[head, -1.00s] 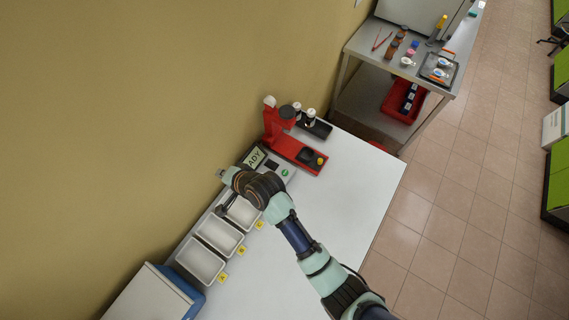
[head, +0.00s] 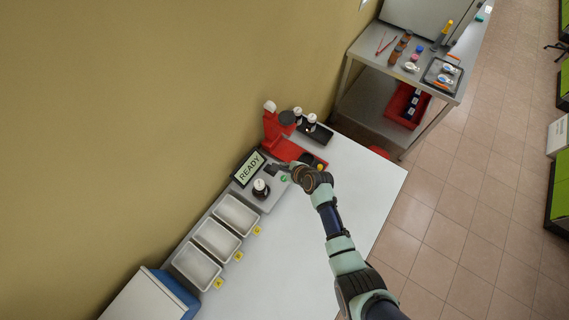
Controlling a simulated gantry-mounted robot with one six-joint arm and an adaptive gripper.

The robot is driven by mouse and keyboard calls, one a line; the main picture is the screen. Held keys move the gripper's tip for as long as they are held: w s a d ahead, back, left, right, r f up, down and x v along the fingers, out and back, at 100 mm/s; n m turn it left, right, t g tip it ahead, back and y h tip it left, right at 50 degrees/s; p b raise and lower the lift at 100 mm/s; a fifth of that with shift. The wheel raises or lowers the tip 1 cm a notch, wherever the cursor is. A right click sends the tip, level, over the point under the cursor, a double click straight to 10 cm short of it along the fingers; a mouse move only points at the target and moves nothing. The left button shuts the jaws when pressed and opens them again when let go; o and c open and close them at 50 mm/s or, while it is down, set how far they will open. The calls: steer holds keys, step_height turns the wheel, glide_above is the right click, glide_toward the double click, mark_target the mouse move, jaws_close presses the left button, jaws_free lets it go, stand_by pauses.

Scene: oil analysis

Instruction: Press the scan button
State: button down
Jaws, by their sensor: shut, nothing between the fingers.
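The analyser (head: 245,196) is a grey unit against the wall, with a tilted screen (head: 249,169) reading READY. A small dark bottle with a white cap (head: 261,188) stands upright on it. A round green button (head: 284,178) is on its right end, partly beside my wrist; I take it to be the scan button. My gripper (head: 277,169) is shut and empty, reaching in from the right just above and behind the green button. Whether its tips touch the analyser cannot be told.
A red apparatus (head: 281,140) stands close behind my gripper, with a black rack of bottles (head: 319,131) beyond it. White trays (head: 215,239) marked A, B and C line the left. The white table (head: 290,250) is clear in front.

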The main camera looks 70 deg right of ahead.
mark_target(284, 178)
step_height(284, 178, down, 9)
steer(key=b, duration=0.8)
steer(key=shift+r, duration=0.1)
stand_by(1.0)
steer(key=shift+f+b, duration=0.4)
steer(key=shift+f, duration=0.4)
stand_by(0.4)
stand_by(0.3)
steer(key=shift+r+p, duration=0.65)
steer(key=shift+r, duration=0.15)
